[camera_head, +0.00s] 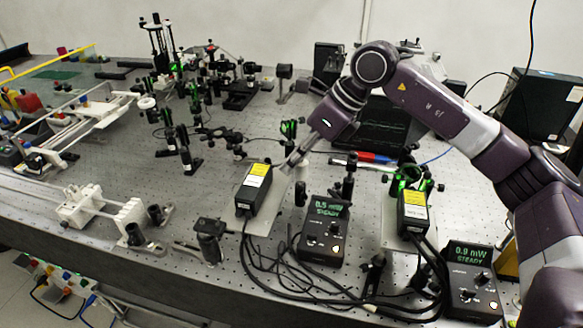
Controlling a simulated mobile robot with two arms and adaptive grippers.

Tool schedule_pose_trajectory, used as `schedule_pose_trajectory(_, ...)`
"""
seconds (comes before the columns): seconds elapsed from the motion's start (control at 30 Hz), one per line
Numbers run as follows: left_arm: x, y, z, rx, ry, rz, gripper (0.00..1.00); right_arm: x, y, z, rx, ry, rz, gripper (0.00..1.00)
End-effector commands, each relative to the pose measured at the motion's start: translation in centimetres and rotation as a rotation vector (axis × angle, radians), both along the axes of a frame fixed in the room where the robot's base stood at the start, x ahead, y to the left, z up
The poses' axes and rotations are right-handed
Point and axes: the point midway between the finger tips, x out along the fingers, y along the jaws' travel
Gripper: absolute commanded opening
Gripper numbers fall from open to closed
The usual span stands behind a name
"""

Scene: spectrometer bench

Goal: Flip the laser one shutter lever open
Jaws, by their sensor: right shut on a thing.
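Two black laser boxes with yellow and white labels stand on the bench, the left laser box (246,203) and the right laser box (411,222). I cannot read which one is laser one. My right gripper (289,165) reaches down from the right, its fingertips at the far right end of the left laser box. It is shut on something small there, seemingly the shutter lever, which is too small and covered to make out. Whether the lever is up or down cannot be told. My left gripper is not in view.
A power meter (322,240) beside the left laser seems to read 0.5 mW, steady; another meter (470,280) at the right reads 0.9 mW. Black cables (290,280) loop along the front edge. Several optics mounts (190,150) stand behind; a red and blue pen lies nearby.

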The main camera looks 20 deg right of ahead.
Motion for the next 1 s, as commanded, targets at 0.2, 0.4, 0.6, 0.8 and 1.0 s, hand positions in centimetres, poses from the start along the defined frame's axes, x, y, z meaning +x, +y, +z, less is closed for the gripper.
schedule_pose_trajectory(0.2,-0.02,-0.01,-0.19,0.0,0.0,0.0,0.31,0.17,-0.08,0.22,0.009,-0.012,-0.003,0.0)
schedule_pose_trajectory(0.4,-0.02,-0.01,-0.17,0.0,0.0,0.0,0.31,0.17,-0.08,0.22,0.009,-0.012,-0.003,0.0)
schedule_pose_trajectory(0.6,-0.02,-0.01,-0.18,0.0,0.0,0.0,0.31,0.12,-0.07,0.13,0.008,-0.009,-0.002,0.28)
schedule_pose_trajectory(0.8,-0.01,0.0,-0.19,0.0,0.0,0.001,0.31,0.07,-0.06,0.01,0.006,-0.007,-0.001,0.28)
schedule_pose_trajectory(1.0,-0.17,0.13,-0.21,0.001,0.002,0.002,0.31,-0.13,-0.39,0.57,0.006,-0.005,-0.002,0.28)
